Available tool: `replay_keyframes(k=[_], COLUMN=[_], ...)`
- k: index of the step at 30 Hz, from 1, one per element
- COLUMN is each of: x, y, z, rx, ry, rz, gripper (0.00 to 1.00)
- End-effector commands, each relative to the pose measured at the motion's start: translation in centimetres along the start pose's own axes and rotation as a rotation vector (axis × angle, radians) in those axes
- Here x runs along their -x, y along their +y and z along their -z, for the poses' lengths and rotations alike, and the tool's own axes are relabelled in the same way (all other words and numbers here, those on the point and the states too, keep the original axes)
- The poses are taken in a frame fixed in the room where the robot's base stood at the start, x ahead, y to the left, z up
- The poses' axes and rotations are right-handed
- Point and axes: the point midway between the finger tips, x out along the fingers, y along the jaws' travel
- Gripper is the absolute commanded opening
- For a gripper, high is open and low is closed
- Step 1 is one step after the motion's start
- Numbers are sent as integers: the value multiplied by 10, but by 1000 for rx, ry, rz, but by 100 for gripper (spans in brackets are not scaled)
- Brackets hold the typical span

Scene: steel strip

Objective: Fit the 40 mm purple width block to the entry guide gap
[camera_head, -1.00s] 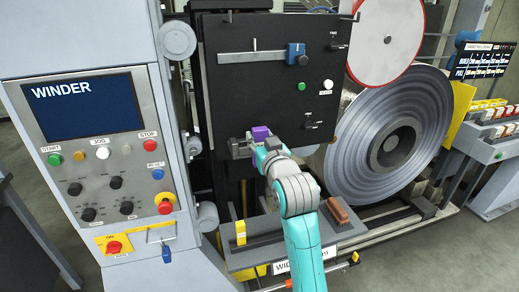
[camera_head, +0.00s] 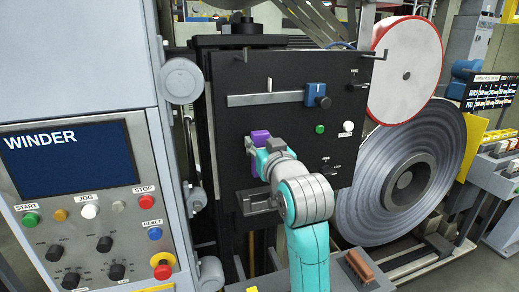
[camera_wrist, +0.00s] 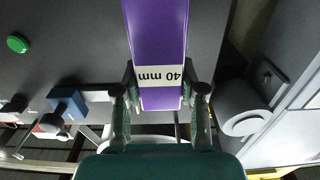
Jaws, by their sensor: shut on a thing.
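The purple width block (camera_wrist: 160,40) has a white label reading 40 mm, upside down in the wrist view. My gripper (camera_wrist: 160,95) is shut on it, with one finger on each side near the label. In the head view the purple block (camera_head: 260,137) is in front of the black panel, below the grey guide rail (camera_head: 262,99) and apart from it. The rail carries a thin upright pin (camera_head: 269,85) and a blue sliding jaw (camera_head: 316,96) to its right, with an open gap between them. The blue jaw also shows in the wrist view (camera_wrist: 66,104).
A small grey ledge (camera_head: 256,203) is below the block. A green button (camera_head: 320,129), a white button (camera_head: 348,126) and switches are on the panel's right. The WINDER console (camera_head: 75,165) stands left; the steel coil (camera_head: 400,190) stands right.

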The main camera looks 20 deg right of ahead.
Motion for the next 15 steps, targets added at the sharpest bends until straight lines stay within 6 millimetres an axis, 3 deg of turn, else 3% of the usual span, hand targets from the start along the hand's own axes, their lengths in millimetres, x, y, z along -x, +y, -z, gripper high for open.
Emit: replay_keyframes(k=[15], x=[1], y=[0], z=[-5], rx=[0], ry=[-1], rz=[0], gripper=[0])
